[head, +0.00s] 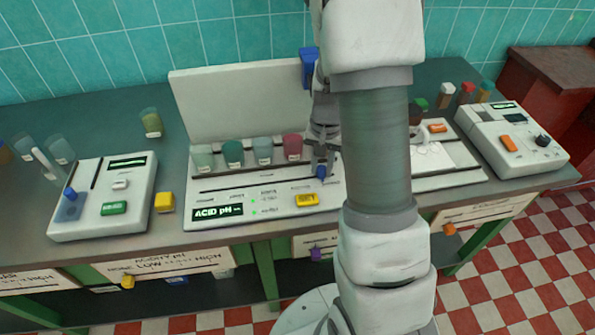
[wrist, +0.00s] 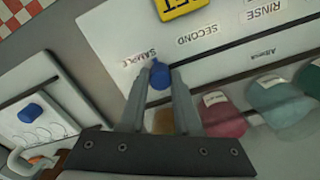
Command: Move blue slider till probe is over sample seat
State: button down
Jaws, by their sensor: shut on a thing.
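The blue slider (head: 321,172) is a small knob on the slot of the white pH machine (head: 250,192). In the wrist view the blue slider (wrist: 160,76) sits between the fingertips of my gripper (wrist: 161,72), which is shut on it. The slider is beside the printed SAMPLE label (wrist: 138,57). In the head view my gripper (head: 322,158) is partly hidden by my arm. A blue block (head: 308,66) shows high at the back panel; I cannot tell whether it carries the probe. An amber cup (wrist: 163,121) shows between my fingers, partly hidden.
Several coloured cups, including a pink one (wrist: 221,113) and a green one (head: 233,152), stand in a row behind the slot. A yellow button (head: 306,200) is in front. Other instruments stand left (head: 105,195) and right (head: 512,140). A yellow block (head: 164,202) lies on the table.

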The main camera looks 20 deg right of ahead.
jog(key=shift+s+d, duration=0.2)
jog(key=shift+d, duration=1)
jog(key=shift+r, duration=0.1)
jog(key=c, duration=0.6)
grip_release()
jog(key=shift+d, duration=0.1)
jog(key=shift+r, duration=0.3)
notch_tip(320, 180, up, 17)
jog(key=p, duration=0.2)
jog(key=shift+f, duration=0.1)
